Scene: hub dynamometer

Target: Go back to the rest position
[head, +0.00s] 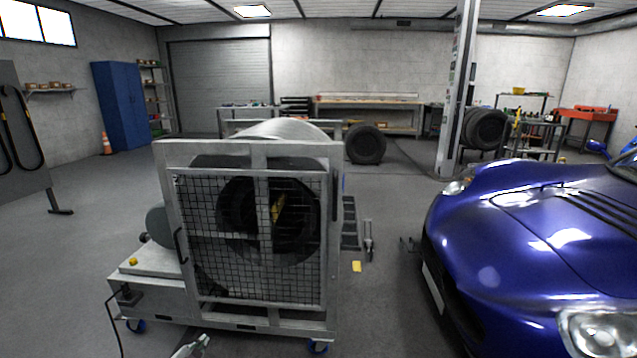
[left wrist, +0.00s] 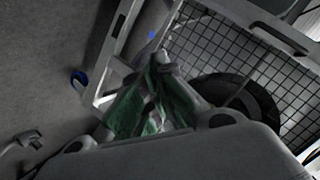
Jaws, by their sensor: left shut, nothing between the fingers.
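My left gripper (head: 191,347) shows at the bottom edge of the head view, low in front of the hub dynamometer (head: 247,312). In the left wrist view its fingers (left wrist: 152,92), with green pads, are closed together with nothing between them. The dynamometer is a grey wheeled frame with a black wire mesh front (head: 225,275) and a dark round fan or wheel behind it. The mesh (left wrist: 235,55) also shows close beyond the gripper in the left wrist view, and I cannot tell the gap between them. My right gripper is in neither view.
A blue car (head: 520,240) stands on the right. A grey post (head: 456,95) rises behind it. A yellow item (head: 356,266) lies on the floor between car and dynamometer. A blue cabinet (head: 120,104), a workbench (head: 370,103) and a tire (head: 366,144) stand at the back. The left floor is open.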

